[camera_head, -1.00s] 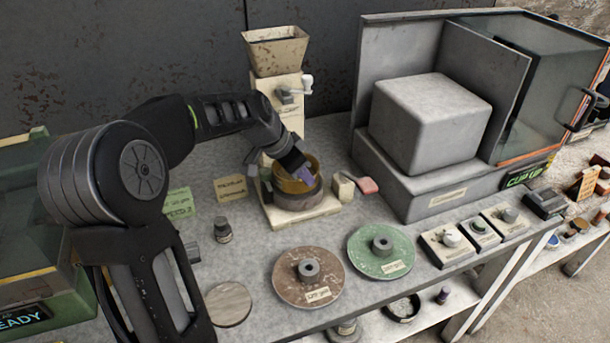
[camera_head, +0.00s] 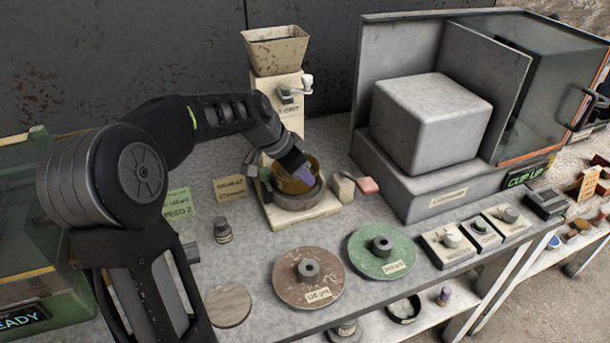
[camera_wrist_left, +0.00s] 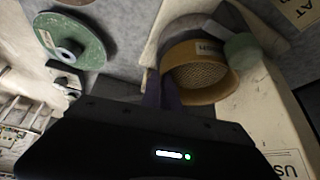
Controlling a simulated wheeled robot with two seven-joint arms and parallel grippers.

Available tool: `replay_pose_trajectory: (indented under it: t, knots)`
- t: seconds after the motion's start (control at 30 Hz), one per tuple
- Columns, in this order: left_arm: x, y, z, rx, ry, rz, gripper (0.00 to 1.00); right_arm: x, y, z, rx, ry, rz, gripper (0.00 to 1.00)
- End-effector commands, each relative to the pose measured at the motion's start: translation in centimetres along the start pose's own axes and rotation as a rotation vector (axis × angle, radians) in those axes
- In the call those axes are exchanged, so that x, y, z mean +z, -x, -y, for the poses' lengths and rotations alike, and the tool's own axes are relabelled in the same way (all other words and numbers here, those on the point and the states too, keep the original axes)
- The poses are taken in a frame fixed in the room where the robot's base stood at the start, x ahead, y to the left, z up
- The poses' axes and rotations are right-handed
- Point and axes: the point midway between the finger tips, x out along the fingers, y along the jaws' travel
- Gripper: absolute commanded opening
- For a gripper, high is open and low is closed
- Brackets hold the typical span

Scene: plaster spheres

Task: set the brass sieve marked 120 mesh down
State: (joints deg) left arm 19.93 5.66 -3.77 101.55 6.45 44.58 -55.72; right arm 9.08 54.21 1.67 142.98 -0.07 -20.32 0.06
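The brass sieve (camera_head: 290,186) is at the round dark grey seat (camera_head: 297,202) on the cream base of the hopper machine. The head view does not show clearly whether it rests fully in the seat. In the left wrist view the sieve (camera_wrist_left: 205,78) shows its mesh and part of a label; the mesh number cannot be read. My left gripper (camera_head: 303,174) reaches down to the sieve's rim. Its purple fingers (camera_wrist_left: 162,92) look closed on the rim in the wrist view. My right gripper is out of view.
The hopper machine (camera_head: 276,50) rises behind the seat, with a red-tipped lever (camera_head: 368,185) to the right. A brown disc (camera_head: 309,280) and green disc (camera_head: 381,252) lie in front. A small dark jar (camera_head: 222,231) stands left.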

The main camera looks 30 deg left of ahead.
Motion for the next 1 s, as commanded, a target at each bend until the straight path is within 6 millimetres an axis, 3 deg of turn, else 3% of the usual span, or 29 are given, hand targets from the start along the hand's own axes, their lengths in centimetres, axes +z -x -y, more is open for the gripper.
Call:
replay_pose_trajectory:
  t: [1.0]
  knots:
    - [1.0, -1.8, 0.0, 0.000, 0.000, -0.001, 0.00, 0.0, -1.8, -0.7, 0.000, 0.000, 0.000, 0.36]
